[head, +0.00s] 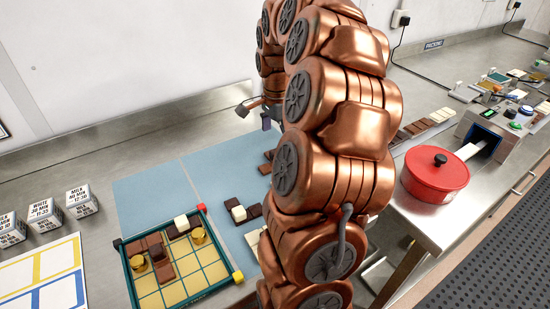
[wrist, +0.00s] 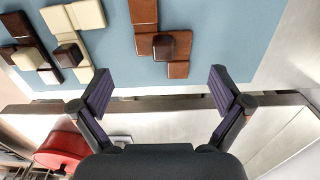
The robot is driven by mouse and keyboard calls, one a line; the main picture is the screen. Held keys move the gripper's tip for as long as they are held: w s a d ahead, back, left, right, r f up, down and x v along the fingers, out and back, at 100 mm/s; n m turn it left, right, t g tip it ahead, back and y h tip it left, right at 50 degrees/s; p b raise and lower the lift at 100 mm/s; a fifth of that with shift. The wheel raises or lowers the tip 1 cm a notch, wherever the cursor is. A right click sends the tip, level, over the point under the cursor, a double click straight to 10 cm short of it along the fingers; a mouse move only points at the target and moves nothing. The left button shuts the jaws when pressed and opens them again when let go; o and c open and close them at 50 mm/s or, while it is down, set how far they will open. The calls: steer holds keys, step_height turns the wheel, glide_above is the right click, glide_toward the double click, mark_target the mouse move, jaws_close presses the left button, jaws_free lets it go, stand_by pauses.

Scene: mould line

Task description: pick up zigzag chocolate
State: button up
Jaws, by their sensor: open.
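Several chocolate pieces lie on the blue mat in the wrist view. A milk-brown piece (wrist: 146,14) has a stepped, zigzag-like outline, with a darker brown block on it. Cream (wrist: 86,14) and dark brown (wrist: 16,24) pieces lie to its left; I cannot tell for certain which is the zigzag one. My gripper (wrist: 160,90) is open and empty, its fingertips below the milk-brown piece in the picture and apart from it. In the head view my gripper (head: 255,114) is beyond my arm, which hides part of the mat and its pieces.
A green-edged tray (head: 126,266) with a gold grid holds brown pieces and gold round items. A red lidded pot (head: 436,178) stands at right, beside a machine (head: 487,133). Labelled boxes (head: 81,202) stand at left. The mat's left part (head: 150,195) is bare.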

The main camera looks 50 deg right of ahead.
mark_target(274, 152)
steer(key=shift+w+a+f+p, duration=0.15)
steer(key=shift+f+p, duration=0.35)
steer(key=shift+f, duration=1)
steer(key=shift+w+d+f+p, duration=0.15)
steer(key=shift+f+p, duration=0.3)
steer(key=shift+f, duration=1)
steer(key=shift+s+a+f, duration=0.1)
steer(key=shift+a, duration=0.1)
steer(key=c, duration=1.5)
